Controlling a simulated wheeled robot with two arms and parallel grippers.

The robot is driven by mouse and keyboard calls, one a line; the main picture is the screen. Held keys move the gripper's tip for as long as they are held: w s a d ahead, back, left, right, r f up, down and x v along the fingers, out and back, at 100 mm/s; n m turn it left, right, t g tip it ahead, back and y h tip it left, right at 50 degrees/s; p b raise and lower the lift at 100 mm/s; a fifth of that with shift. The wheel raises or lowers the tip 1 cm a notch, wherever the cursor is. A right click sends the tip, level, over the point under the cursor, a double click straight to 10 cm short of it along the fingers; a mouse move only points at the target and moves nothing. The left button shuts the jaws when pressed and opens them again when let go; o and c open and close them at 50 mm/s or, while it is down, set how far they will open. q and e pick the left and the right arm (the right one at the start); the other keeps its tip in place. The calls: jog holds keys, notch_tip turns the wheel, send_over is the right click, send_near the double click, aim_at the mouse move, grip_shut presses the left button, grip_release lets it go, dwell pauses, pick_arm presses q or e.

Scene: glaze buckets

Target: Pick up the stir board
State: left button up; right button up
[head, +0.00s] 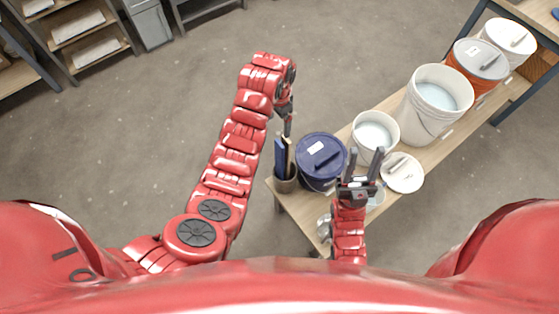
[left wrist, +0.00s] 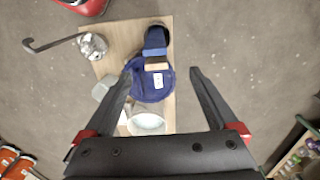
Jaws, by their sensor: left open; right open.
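A light wooden stick, which looks like the stir board (head: 291,158), stands upright beside a dark blue one (head: 280,158) in a small grey-brown pot (head: 286,182) at the table's left end. In the left wrist view the wooden end (left wrist: 157,63) and a blue piece (left wrist: 154,51) show just beyond my fingertips. My left gripper (head: 287,120) is open and above the pot; in its wrist view the open fingers (left wrist: 161,73) have nothing between them. My right gripper (head: 362,158) is open and empty over the table, right of the blue-lidded bucket (head: 321,160).
The narrow wooden table (head: 296,208) holds a white bucket (head: 376,131), a white lid (head: 402,173), a larger white bucket (head: 436,106), an orange bucket (head: 478,63) and a metal vessel (head: 324,228). The vessel's hooked handle shows in the left wrist view (left wrist: 52,42). Floor left of the table is clear.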

aim_at(279, 143)
pick_arm(q)
jog(key=f+b, duration=0.9)
jog(key=shift+s+f, duration=0.25)
jog(key=shift+f, duration=0.4)
jog(key=shift+f+p, duration=0.3)
jog(key=shift+f, duration=0.35)
jog(key=shift+s+f+p, duration=0.1)
jog(key=shift+f+p, duration=0.15)
jog(key=shift+p, duration=0.15)
notch_tip(279, 143, down, 4)
jog(key=shift+d+r+p, duration=0.1)
jog(key=shift+d+p, duration=0.05)
jog(key=shift+p, duration=1)
jog(key=shift+f, duration=0.6)
grip_shut()
